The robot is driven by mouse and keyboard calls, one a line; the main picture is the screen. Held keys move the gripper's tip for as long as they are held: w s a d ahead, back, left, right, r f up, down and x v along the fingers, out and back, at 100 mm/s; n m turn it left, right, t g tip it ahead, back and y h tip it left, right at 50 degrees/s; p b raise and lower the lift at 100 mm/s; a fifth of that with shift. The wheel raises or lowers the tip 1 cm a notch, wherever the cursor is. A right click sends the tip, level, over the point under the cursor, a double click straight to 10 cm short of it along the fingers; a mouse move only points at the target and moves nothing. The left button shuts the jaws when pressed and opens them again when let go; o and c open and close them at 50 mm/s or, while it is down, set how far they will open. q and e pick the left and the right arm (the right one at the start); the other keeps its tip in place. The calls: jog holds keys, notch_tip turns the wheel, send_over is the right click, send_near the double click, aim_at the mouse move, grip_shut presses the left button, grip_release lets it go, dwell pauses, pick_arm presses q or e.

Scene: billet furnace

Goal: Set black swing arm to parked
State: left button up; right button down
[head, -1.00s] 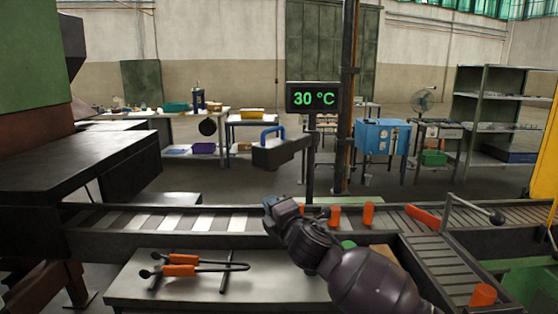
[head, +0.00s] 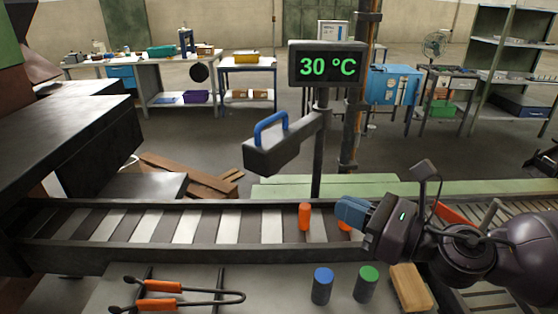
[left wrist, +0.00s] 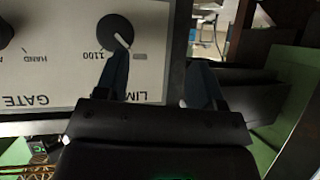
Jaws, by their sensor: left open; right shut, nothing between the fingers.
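The black swing arm (head: 274,152) is a dark box with a blue handle (head: 270,127) on top. It reaches out to the left and toward me from a dark post below the 30 °C display, above the roller conveyor. My right gripper (head: 343,208) is shut and empty, with its blue fingers over the conveyor, below and right of the swing arm and apart from it. My left gripper (left wrist: 158,78) is open in the left wrist view, in front of a panel with a knob (left wrist: 115,32). The left gripper does not show in the head view.
The conveyor (head: 60,252) runs across the front, with an orange cylinder (head: 304,216) on it. The 30 °C display (head: 326,64) hangs above. Tongs (head: 190,298), a blue-topped cylinder (head: 322,288) and a green-topped one (head: 366,285) are on the near table.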

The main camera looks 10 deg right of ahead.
jog(key=b, duration=0.7)
send_near(268, 176)
jog(key=x, duration=0.5)
jog(key=shift+w+a, duration=0.65)
jog(key=shift+w, duration=0.1)
jog(key=shift+w+a, duration=0.2)
